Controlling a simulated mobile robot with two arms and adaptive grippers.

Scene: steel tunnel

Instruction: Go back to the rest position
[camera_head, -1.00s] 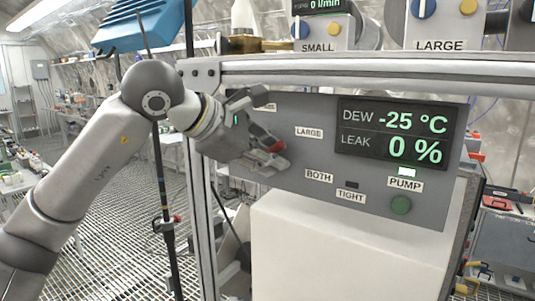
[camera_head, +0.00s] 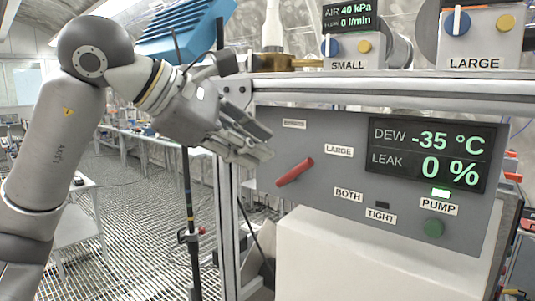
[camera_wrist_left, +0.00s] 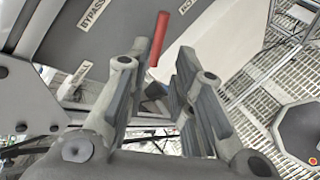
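My left gripper (camera_head: 262,142) is in front of the upper left of the grey control panel (camera_head: 335,225), up and to the left of the red lever handle (camera_head: 295,172). Its fingers are apart and empty. My right gripper is not in view.
The display (camera_head: 430,155) reads dew -35 °C and leak 0 %. The PUMP lamp (camera_head: 441,192) is lit above a green button (camera_head: 433,229). A metal rail (camera_head: 400,84) runs above the panel. A dark pole (camera_head: 190,225) stands below my left arm.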

